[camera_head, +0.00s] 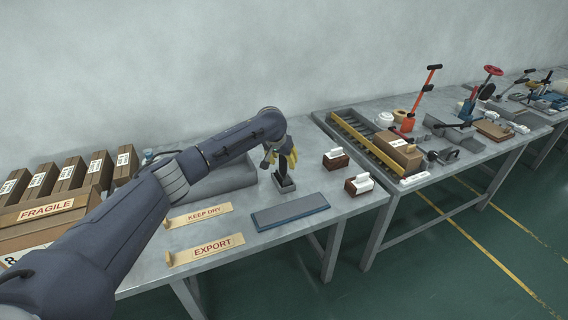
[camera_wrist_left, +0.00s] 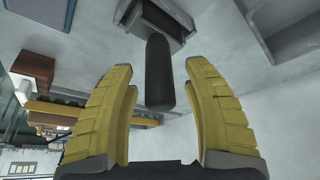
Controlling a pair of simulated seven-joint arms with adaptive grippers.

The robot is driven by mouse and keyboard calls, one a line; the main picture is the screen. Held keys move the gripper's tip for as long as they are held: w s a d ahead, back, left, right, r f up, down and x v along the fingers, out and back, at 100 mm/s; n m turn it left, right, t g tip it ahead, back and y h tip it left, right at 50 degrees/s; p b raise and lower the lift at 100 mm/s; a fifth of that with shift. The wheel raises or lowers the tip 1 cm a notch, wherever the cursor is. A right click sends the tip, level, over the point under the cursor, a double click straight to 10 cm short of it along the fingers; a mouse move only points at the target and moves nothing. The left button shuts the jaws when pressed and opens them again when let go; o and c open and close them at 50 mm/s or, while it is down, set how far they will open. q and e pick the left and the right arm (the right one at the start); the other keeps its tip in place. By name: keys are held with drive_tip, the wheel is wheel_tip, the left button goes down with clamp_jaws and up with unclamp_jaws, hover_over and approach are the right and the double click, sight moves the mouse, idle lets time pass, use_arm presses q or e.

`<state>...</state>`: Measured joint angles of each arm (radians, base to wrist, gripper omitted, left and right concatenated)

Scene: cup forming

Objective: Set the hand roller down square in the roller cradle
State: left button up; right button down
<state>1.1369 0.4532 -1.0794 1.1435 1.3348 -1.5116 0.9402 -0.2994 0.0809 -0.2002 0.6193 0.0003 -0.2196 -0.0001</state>
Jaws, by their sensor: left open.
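The hand roller shows as a dark rounded handle (camera_wrist_left: 158,75) between my left gripper's yellow fingers in the left wrist view. Its far end meets a small grey holder, the roller cradle (camera_wrist_left: 184,38). In the head view the dark roller (camera_head: 281,172) stands roughly upright in the grey cradle (camera_head: 288,187) on the near table. My left gripper (camera_head: 280,155) is directly above it, pointing down. The fingers are open, with a gap on each side of the handle. My right gripper is not in view.
A blue-grey flat pad (camera_head: 290,211) lies in front of the cradle. Sign boards (camera_head: 205,249) and cartons (camera_head: 70,178) fill the left side.

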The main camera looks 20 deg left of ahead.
use_arm(q)
drive_tip(key=v, duration=1)
